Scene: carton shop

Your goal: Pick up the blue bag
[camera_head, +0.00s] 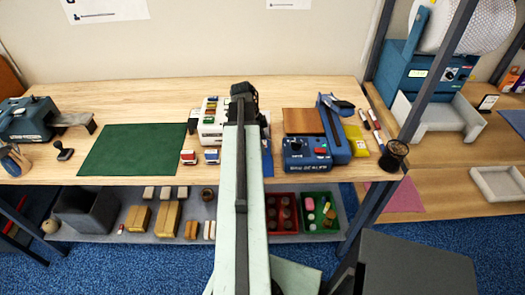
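A flat blue thing (268,163), which may be the blue bag, lies on the wooden bench just right of my arm. My arm hides part of it, so its full shape cannot be told. My gripper (244,92) is dark and shows at the far end of my arm, over the back of the bench, beyond the blue thing. Its fingers are too small and dark to tell whether they are open or shut.
A blue sealing machine (307,154) stands right of the blue thing, with a brown sheet (303,121) behind it and a yellow flat item (357,140) further right. A white rack (212,121) stands left of my arm. The green mat (132,150) is bare.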

